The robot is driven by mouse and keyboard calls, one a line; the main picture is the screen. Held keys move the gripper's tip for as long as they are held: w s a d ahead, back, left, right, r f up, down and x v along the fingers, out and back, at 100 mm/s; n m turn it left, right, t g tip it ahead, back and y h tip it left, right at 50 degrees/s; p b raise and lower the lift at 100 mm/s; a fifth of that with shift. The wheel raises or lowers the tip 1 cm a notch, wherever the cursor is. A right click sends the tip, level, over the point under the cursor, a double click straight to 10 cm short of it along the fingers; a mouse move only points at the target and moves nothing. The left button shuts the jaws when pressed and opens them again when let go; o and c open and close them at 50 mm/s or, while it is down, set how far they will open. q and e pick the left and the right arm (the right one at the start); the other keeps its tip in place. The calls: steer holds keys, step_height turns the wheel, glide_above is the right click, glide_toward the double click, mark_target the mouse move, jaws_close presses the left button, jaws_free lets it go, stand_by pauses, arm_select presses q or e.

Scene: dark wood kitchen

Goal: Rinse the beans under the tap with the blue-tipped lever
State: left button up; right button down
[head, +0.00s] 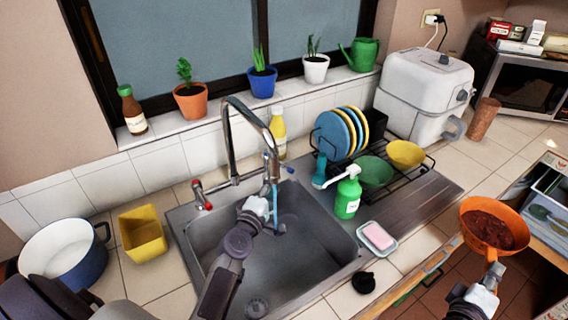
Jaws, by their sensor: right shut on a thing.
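An orange pan (469,207) holds dark brown beans (485,229) at the far right, out over the floor beside the counter. My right gripper (490,279) is shut on its handle. The chrome tap (231,135) arches over the sink (220,258). Its blue-tipped lever (288,169) is on the right and its red-tipped lever (202,194) on the left. My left gripper (266,204) is over the sink, close to the spout end; its fingers are too small to read. A light blue strip (277,215) hangs below the spout; I cannot tell surely whether it is water.
A green soap bottle (347,194) and a pink soap bar in a dish (378,236) stand right of the sink. A dish rack (404,172) with plates and bowls is behind them. A yellow container (142,234) and a blue pot (85,275) are on the left.

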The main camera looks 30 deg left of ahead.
mark_target(283, 169)
arm_select(q)
steer(key=w, duration=0.6)
steer(key=w+a, duration=0.1)
steer(key=w, duration=0.2)
steer(key=shift+f+b, duration=0.1)
steer(key=shift+b, duration=0.2)
jaws_close()
